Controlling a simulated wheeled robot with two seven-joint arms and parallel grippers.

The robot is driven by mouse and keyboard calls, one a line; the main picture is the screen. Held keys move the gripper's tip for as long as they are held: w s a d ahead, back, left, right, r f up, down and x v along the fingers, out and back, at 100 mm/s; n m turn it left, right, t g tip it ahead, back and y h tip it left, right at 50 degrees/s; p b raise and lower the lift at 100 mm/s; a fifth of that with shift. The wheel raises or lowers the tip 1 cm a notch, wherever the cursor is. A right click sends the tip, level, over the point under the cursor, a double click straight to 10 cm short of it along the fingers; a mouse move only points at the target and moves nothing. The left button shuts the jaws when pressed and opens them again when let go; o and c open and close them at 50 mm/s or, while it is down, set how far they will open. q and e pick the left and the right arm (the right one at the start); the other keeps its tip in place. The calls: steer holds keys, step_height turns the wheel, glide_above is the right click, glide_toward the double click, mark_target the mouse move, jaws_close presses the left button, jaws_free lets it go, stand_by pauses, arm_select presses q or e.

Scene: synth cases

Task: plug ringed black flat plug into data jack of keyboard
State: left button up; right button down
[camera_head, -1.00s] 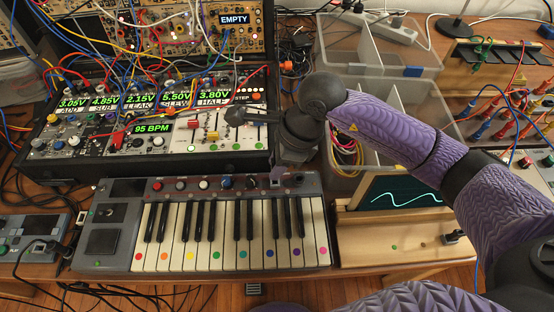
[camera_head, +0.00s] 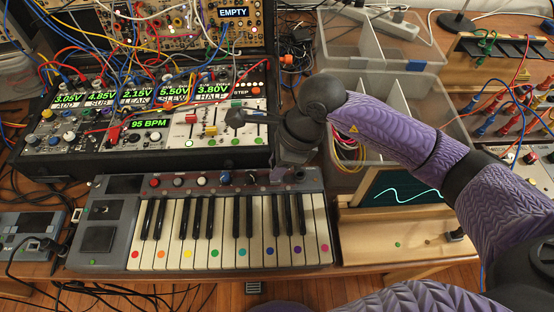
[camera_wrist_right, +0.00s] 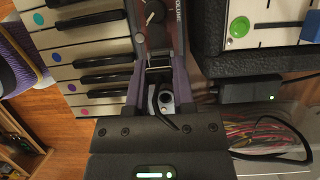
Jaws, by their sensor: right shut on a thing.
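The grey keyboard (camera_head: 207,225) lies at the table's front, with coloured dots on its white keys. Its back panel also shows in the right wrist view (camera_wrist_right: 151,35), with a knob marked VOLUME. My right gripper (camera_head: 292,160) is at the keyboard's back right corner, pointing down. In the right wrist view my right gripper (camera_wrist_right: 158,68) is shut on the black plug (camera_wrist_right: 165,97), which shows a pale ring and a black cable. The fingers hide the plug's tip and the data jack, so I cannot tell whether the plug is in. My left gripper is out of view.
A synthesizer rack (camera_head: 150,125) with many patch cables stands behind the keyboard. A clear divided bin (camera_head: 395,105) is behind my right arm. A wooden scope box (camera_head: 385,232) stands right of the keyboard. A small grey device (camera_head: 30,232) lies at the left.

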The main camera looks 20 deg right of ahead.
mark_target(295, 173)
steer(key=shift+f, duration=0.3)
steer(key=shift+c, duration=1.9)
jaws_free()
steer(key=shift+r, duration=0.1)
steer(key=shift+d+r, duration=0.1)
steer(key=shift+r, duration=0.25)
steer(key=p+v, duration=0.3)
steer(key=v, duration=0.6)
